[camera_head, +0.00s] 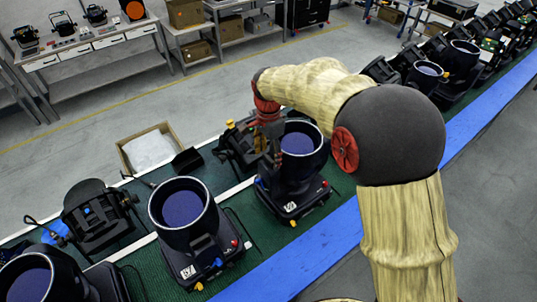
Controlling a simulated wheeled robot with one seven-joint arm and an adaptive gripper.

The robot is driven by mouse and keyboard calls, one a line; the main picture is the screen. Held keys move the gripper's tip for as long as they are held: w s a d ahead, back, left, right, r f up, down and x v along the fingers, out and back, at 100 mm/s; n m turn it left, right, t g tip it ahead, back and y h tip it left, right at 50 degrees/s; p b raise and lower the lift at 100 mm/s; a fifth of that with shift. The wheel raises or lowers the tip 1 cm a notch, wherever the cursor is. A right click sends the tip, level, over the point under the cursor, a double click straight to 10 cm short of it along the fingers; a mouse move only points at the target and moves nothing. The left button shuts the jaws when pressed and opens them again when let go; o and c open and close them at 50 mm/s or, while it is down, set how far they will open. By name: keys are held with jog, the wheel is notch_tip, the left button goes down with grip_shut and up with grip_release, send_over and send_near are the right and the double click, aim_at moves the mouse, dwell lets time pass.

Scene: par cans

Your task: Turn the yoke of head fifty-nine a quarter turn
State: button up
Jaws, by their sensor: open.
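A row of black par-can heads with dark blue lenses stands on a green strip. One head (299,145) is right by my gripper, its lens facing up, on a black base with a small white label. Another head (184,207) stands in front and to the left. No number can be read on any head, so I cannot tell which is fifty-nine. My gripper (274,158) points down at the left side of the nearest head, beside its yoke area. It is open; whether its fingers touch the head cannot be told. My arm hides part of the row behind.
An open cardboard box (150,148) with white lining lies behind the row. A black fixture (98,215) stands at the left. A blue strip (318,252) runs along the front edge.

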notch_tip(320, 180, up, 12)
dwell(0.7)
dwell(0.4)
jog(key=s+d+f+n+t+b, duration=0.2)
jog(key=s+d+f+n+b, duration=0.1)
jog(key=s+d+f+b, duration=0.2)
jog(key=s+d+f+n+t+b, duration=0.1)
jog(key=s+d+f+n+b, duration=0.3)
jog(key=s+f+b, duration=0.5)
jog(key=s+d+f+n+t+b, duration=0.2)
jog(key=s+d+f+n+b, duration=0.2)
jog(key=s+d+f+b, duration=0.4)
jog(key=s+b, duration=0.3)
jog(key=s, duration=0.4)
jog(key=shift+t, duration=0.3)
